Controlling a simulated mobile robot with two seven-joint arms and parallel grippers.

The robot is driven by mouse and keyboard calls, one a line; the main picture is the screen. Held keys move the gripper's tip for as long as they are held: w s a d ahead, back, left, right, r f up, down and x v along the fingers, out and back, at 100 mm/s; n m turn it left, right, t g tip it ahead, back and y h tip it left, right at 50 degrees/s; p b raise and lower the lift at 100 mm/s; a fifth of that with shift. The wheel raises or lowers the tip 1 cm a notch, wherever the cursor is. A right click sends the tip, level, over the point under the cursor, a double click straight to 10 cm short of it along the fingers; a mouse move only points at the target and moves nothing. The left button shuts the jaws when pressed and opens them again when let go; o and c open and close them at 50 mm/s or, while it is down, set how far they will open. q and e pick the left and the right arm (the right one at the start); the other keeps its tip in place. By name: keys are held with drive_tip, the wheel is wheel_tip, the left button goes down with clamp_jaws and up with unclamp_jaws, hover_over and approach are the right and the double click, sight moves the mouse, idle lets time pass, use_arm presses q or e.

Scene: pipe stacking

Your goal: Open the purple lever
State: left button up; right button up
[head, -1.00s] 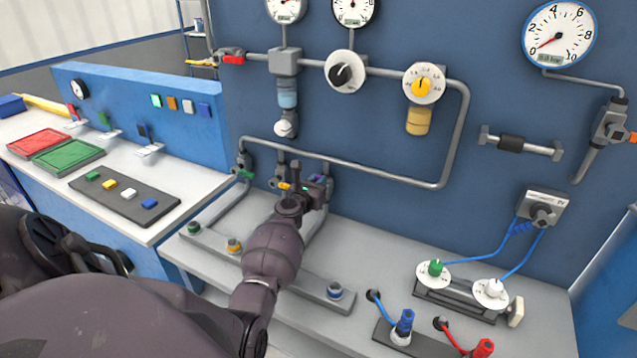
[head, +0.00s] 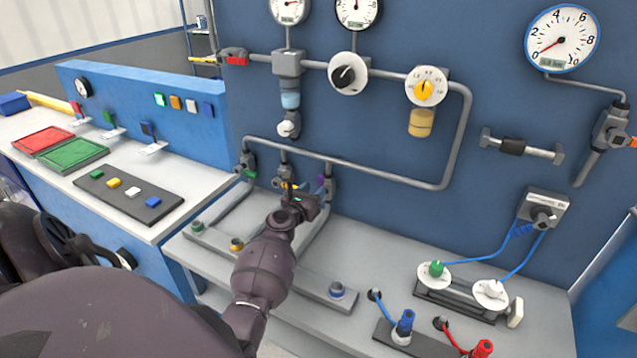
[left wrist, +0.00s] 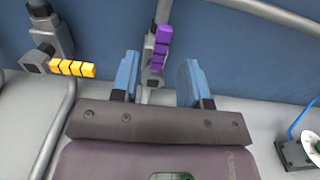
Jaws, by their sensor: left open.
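The purple lever (head: 321,181) is on the rightmost of three small valves under the grey pipe loop. In the left wrist view the purple lever (left wrist: 161,46) is a blocky handle standing nearly upright along its grey valve. My left gripper (head: 303,203) is just in front of the valves and hides part of them. In the left wrist view its blue fingertips (left wrist: 158,80) are open and wide apart, with the lever beyond and between them. Nothing is held. Contact with the lever does not show. My right gripper is not in view.
A yellow lever (left wrist: 72,68) sits on the valve to the left, and a green lever (head: 250,173) farther left. The grey pipe (head: 345,165) runs just above the valves. A grey bar with coloured knobs (head: 336,290) lies on the bench below.

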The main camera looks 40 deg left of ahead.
use_arm(q)
drive_tip(key=v, duration=0.6)
drive_tip(key=shift+w, duration=0.1)
idle(0.5)
drive_tip(key=s+d+f+m+g+h, duration=0.15)
drive_tip(key=d+m, duration=0.35)
drive_tip(key=m, duration=0.7)
drive_tip(key=s+d+f+m, duration=0.1)
drive_tip(key=s+d+m, duration=0.3)
drive_tip(key=m, duration=0.7)
drive_tip(key=s+d+f+m+g+h, duration=0.1)
drive_tip(key=d+m, duration=0.5)
drive_tip(key=m, duration=0.6)
drive_tip(key=s+d+f+m+g, duration=0.1)
drive_tip(key=s+d+f, duration=0.1)
drive_tip(key=s, duration=0.3)
drive_tip(key=s+d+f+m+g+h, duration=0.1)
drive_tip(key=s+d+f+m, duration=0.1)
drive_tip(key=s, duration=0.4)
drive_tip(key=s+d+f+m+g, duration=0.1)
drive_tip(key=s+d+f, duration=0.2)
drive_tip(key=s+f, duration=0.2)
drive_tip(key=shift+s+d+f+m+b, duration=0.35)
drive_tip(key=shift+s+m+b, duration=0.1)
drive_tip(key=shift+s, duration=0.1)
